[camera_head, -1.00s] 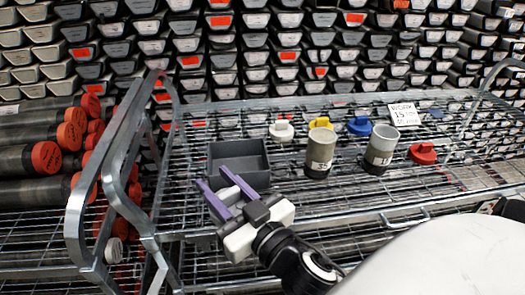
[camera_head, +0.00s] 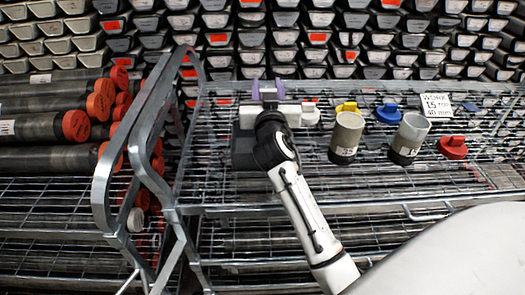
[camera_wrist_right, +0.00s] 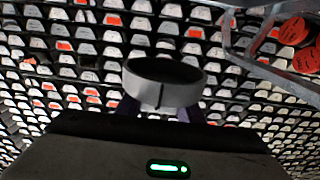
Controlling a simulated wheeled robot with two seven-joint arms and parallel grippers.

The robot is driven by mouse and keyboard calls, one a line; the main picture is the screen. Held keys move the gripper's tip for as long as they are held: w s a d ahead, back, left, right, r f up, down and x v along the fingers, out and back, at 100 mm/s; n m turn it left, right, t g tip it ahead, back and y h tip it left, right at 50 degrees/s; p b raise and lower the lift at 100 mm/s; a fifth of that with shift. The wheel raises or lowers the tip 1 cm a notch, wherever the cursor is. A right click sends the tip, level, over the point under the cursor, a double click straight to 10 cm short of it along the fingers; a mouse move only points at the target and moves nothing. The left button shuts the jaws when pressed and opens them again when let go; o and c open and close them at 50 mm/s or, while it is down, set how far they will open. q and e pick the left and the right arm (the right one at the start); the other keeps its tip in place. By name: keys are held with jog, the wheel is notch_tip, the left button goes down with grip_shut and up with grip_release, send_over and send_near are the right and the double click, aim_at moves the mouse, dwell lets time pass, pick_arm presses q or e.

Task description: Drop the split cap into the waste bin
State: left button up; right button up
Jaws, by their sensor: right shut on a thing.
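My right gripper (camera_head: 268,90) points away from me at the back left of the wire shelf, with its purple fingers upright in the head view. It is shut on the split cap (camera_wrist_right: 163,92), a grey ring-shaped cap with a thin dark slit in its side, in the right wrist view. My left gripper is not in view.
Right of the gripper are a white cap (camera_head: 311,116), a yellow cap (camera_head: 347,107), a blue cap (camera_head: 388,114), a red cap (camera_head: 452,147), two grey cylinders (camera_head: 346,138) (camera_head: 409,138) and a sign (camera_head: 437,105). A metal rail (camera_head: 150,140) stands left, beside red-capped tubes (camera_head: 75,125).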

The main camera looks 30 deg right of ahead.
notch_tip(320, 180, down, 4)
jog(key=shift+f+b, duration=0.1)
jog(key=shift+b, duration=1.15)
jog(key=o, duration=1.1)
notch_tip(320, 180, up, 10)
jog(key=shift+r+p, duration=0.1)
jog(key=shift+p, duration=0.6)
